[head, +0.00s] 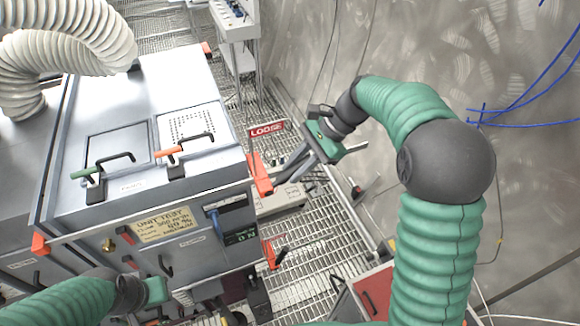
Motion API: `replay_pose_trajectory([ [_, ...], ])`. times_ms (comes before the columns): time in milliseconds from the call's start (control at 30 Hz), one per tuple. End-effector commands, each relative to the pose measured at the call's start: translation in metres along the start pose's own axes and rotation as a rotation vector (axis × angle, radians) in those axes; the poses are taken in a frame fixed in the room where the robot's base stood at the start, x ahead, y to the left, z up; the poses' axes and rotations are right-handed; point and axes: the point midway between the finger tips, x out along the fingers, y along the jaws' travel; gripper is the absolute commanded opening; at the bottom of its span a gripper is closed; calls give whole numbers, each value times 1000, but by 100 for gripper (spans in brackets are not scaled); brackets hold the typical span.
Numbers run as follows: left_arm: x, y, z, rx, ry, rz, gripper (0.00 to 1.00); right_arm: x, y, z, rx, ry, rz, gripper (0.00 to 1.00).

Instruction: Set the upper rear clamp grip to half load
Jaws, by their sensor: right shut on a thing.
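A grey cabinet (210,170) with two lids on top fills the left half. An upper orange clamp (261,178) sits on its right edge, below a red sign reading LOOSE (267,129). My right gripper (289,164) reaches in from the right at this clamp. It is shut on the clamp's grip, whose held part is mostly hidden by the gripper. A lower orange clamp (269,252) is on the same side. My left gripper (158,290) is low at the cabinet's front; its jaws are too unclear to read.
A label (165,224) beginning UNIT and a small green-lit display (240,237) are on the cabinet front. A white hose (75,35) arches at upper left. Steel grating (315,250) lies at right, with a red box (372,290) below. Blue cables hang on the wall.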

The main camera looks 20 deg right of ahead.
Motion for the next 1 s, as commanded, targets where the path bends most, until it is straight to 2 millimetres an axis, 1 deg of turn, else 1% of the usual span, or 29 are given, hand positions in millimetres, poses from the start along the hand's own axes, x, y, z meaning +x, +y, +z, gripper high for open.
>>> replay_pose_trajectory([
  [33, 1, 0, 0, 0, 0, 0, 32, -1, 0, -6, 6, -4, -8, 0],
  [100, 1, 0, 0, 0, 0, 0, 32, 0, 0, -7, 6, -19, -10, 0],
  [600, 1, 0, 0, 0, 0, 0, 32, 3, 2, -8, 8, -39, -9, 0],
  [633, 1, 0, 0, 0, 0, 0, 32, 3, 2, -8, 8, -39, -8, 26],
  [767, 1, 0, 0, 0, 0, 0, 32, 3, 2, -6, 7, -42, -7, 43],
  [1000, 1, 0, 0, 0, 0, 0, 32, 3, 2, -4, 5, -44, -8, 44],
])
